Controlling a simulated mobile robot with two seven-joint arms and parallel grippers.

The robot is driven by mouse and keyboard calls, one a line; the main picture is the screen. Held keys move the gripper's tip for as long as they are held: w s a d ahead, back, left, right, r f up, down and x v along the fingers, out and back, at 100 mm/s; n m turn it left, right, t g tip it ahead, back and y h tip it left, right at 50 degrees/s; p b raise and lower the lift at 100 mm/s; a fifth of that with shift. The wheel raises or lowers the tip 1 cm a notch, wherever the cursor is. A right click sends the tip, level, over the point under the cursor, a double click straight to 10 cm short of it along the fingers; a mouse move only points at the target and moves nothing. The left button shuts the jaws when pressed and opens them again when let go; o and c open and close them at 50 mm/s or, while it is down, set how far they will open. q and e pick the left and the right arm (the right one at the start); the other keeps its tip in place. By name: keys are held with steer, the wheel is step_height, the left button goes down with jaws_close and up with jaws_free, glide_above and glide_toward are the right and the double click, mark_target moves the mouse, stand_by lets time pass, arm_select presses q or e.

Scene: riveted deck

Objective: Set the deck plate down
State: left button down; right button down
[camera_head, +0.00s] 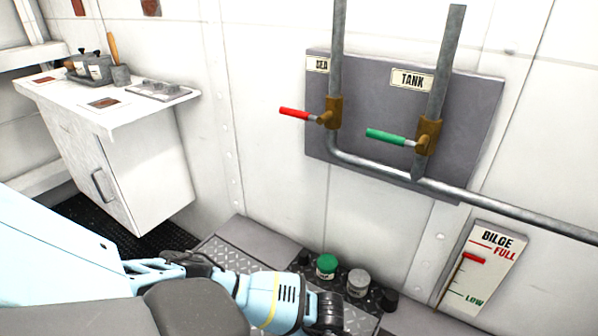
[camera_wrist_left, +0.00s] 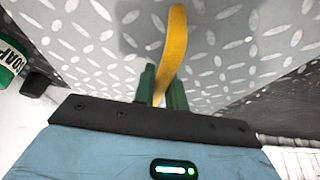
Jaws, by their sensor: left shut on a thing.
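The deck plate (camera_wrist_left: 225,42), grey metal with a raised tread pattern, fills much of the left wrist view. A yellow strap-like handle (camera_wrist_left: 177,35) stands out in front of it. My left gripper (camera_wrist_left: 163,78) has its green fingers shut on this yellow handle. In the head view, tread-patterned metal (camera_head: 232,258) shows behind and around my left arm, low in the middle. There my left gripper's fingers and the handle are hidden behind the wrist. I cannot tell how high the plate is held. My right gripper is in neither view.
A green-lidded container (camera_head: 326,266) and a grey-lidded one (camera_head: 357,283) stand by the wall. Valve pipes (camera_head: 437,100) on a grey panel (camera_head: 380,125) and a bilge gauge (camera_head: 480,270) are above. A white cabinet (camera_head: 130,170) stands left; dark floor (camera_head: 110,232) shows below.

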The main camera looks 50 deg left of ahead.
arm_select(q)
steer(key=shift+w+f, duration=0.1)
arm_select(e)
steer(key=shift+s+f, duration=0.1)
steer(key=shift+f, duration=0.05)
arm_select(q)
steer(key=c, duration=1.7)
jaws_free()
steer(key=shift+o, duration=1.2)
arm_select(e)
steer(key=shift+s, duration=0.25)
